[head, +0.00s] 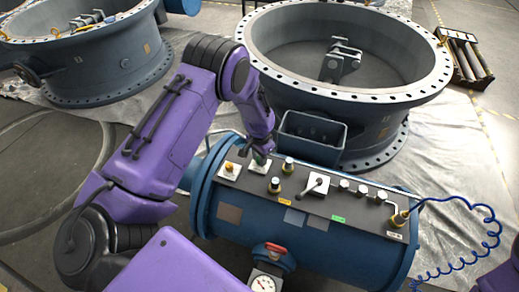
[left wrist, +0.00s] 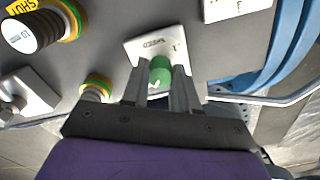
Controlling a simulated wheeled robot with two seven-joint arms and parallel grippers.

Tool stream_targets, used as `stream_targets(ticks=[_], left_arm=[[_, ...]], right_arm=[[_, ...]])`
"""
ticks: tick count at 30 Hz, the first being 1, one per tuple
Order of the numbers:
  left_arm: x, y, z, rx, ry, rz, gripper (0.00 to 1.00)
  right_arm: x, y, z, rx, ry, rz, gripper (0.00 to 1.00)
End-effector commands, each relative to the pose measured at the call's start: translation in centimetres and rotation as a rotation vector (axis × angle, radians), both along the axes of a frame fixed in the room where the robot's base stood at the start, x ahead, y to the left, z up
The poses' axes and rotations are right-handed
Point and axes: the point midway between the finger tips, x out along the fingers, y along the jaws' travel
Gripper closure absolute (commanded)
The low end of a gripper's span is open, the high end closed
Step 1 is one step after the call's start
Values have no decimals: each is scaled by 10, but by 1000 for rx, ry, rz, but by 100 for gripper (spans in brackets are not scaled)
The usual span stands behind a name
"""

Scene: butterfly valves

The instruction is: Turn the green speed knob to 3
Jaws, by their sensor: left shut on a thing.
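The green speed knob (left wrist: 160,71) sits on a small white plate (left wrist: 150,48) on the dark panel. It has a white mark on its face. My left gripper (left wrist: 164,85) is shut on the knob, one finger on each side of it. In the head view my left gripper (head: 262,150) comes down on the panel from above, and the knob is mostly hidden beneath it. The numbers on the plate are too small and turned to read surely. My right gripper is not in view; only a purple part of mine shows at the lower right corner.
The dark panel (head: 345,214) lies on a blue cylinder (head: 340,250). A blue coiled hose (head: 470,205) hangs at right. A large flanged valve (head: 385,120) stands behind.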

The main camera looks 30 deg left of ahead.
Motion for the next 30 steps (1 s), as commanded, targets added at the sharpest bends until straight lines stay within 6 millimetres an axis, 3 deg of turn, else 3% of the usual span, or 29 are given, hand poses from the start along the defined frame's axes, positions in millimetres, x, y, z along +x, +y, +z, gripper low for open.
stream_targets(ticks=[18,30], left_arm=[[2,1,2,0,-6,539,100],[2,1,2,-1,-6,714,100]], right_arm=[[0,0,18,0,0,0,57],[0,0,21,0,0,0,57]])
